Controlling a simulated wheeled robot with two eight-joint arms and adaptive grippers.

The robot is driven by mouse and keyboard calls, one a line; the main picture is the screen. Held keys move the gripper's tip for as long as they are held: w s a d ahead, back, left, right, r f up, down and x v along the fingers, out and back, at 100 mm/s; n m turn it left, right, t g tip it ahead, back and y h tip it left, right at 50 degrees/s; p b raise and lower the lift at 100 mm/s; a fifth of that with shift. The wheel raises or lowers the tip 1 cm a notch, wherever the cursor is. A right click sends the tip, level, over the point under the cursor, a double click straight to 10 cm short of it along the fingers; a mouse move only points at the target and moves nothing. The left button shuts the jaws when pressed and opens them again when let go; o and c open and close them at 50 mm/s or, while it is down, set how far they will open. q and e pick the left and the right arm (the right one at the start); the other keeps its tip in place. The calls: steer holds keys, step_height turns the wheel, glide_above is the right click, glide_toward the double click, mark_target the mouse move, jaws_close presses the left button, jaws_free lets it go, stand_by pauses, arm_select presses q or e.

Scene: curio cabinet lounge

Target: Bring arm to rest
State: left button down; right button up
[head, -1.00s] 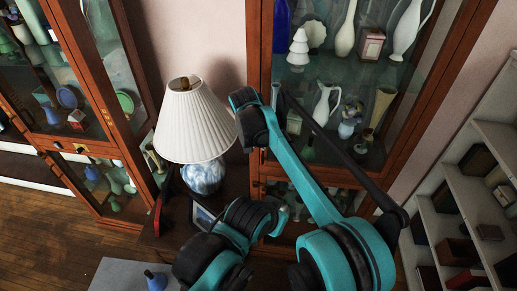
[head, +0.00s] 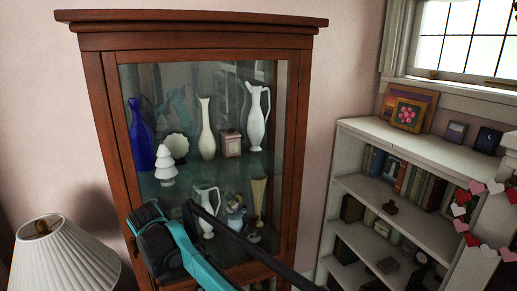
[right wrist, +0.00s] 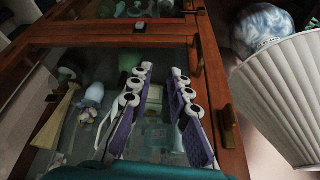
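My right gripper (right wrist: 162,74) shows in the right wrist view, with two purple-padded fingers standing apart and nothing between them. It is in front of the glass of a wooden curio cabinet (right wrist: 207,60); I cannot tell how close the fingertips are to it. In the head view a teal link of my arm (head: 190,250) crosses the lower front of the same cabinet (head: 100,100), but the gripper itself is hidden. My left gripper is not in view.
A pleated table lamp (head: 65,255) stands left of the cabinet, and its shade is close on the right in the right wrist view (right wrist: 285,95). Vases fill the cabinet, including a blue one (head: 140,135). A white bookshelf (head: 410,150) stands at the right under a window.

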steer(key=s+d+t+b, duration=0.1)
steer(key=s+d+b, duration=0.25)
steer(key=d, duration=2.45)
steer(key=s+d+f+m+b, duration=0.1)
steer(key=s+d+f, duration=0.5)
steer(key=s+d, duration=0.2)
steer(key=s+d+f+m+t+b, duration=0.1)
steer(key=s+d+f+b, duration=0.1)
steer(key=s+d+f, duration=0.5)
steer(key=s+d, duration=0.2)
steer(key=d, duration=0.1)
steer(key=shift+s+d+t+h, duration=0.25)
steer(key=shift+s+t+h, duration=0.05)
steer(key=shift+h, duration=0.1)
steer(key=shift+w, duration=0.1)
steer(key=shift+a, duration=0.15)
